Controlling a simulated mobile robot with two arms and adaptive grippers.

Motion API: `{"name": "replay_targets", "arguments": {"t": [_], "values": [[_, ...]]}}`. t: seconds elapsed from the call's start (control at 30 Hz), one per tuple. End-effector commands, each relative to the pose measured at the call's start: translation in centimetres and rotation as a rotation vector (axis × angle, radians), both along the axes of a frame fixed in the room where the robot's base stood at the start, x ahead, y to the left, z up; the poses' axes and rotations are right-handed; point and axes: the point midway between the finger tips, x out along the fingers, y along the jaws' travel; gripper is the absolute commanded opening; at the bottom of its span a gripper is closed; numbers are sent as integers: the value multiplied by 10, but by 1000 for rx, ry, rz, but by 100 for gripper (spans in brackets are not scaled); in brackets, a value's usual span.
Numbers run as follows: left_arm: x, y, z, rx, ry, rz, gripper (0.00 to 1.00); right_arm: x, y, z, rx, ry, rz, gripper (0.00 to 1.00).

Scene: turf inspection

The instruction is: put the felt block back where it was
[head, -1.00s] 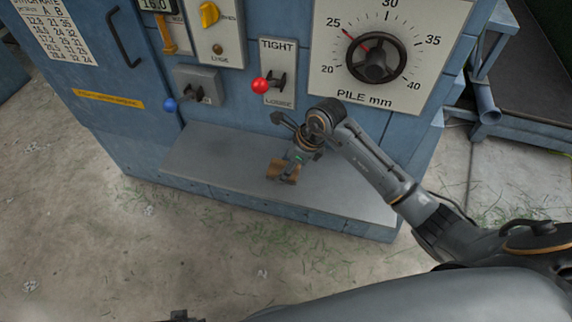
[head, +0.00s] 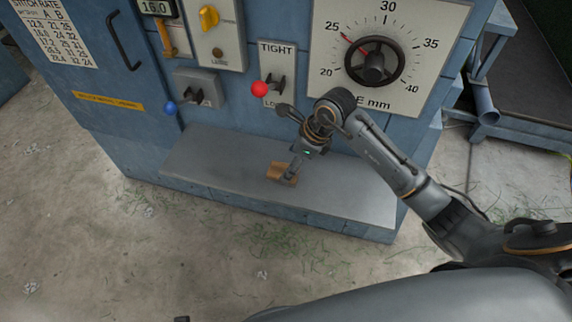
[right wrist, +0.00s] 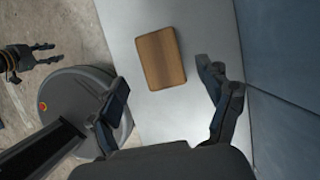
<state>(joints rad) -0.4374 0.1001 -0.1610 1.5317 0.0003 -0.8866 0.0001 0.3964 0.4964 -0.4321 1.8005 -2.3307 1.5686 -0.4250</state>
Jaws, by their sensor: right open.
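The felt block (head: 276,171) is a tan-brown flat piece lying on the grey metal ledge (head: 220,160) of the blue machine. In the right wrist view the felt block (right wrist: 161,58) lies flat on the pale ledge (right wrist: 125,25). My right gripper (head: 293,168) is above and beside the block in the head view, partly overlapping it. In the right wrist view my right gripper's fingers (right wrist: 163,78) are spread wide with nothing held, and the block lies beyond them. My left gripper (right wrist: 45,54) shows at the left of the right wrist view, with its fingers apart and empty, away from the ledge.
Above the ledge are a red-knobbed lever (head: 260,88), a blue-knobbed lever (head: 171,108), a yellow knob (head: 209,16) and a pile-height dial with a black handwheel (head: 373,61). The ledge is bare on both sides of the block. Concrete floor with grass lies in front.

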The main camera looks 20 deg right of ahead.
Motion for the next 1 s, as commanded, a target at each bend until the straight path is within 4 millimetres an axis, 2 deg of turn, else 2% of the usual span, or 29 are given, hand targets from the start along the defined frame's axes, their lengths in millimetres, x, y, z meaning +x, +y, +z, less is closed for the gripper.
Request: {"name": "replay_targets", "arguments": {"t": [0.03,0.2,0.4,1.0], "values": [[-3,0,-3,0,6,-1,40,-2,-6,14,-5,-5,0,78],[-12,1,-16,1,13,-2,40,-9,-17,47,-2,-3,-1,78],[-19,2,-24,2,18,-4,40,-15,-24,70,-1,-2,0,78],[-20,3,-26,2,17,-4,40,-17,-26,75,0,0,0,78]]}}
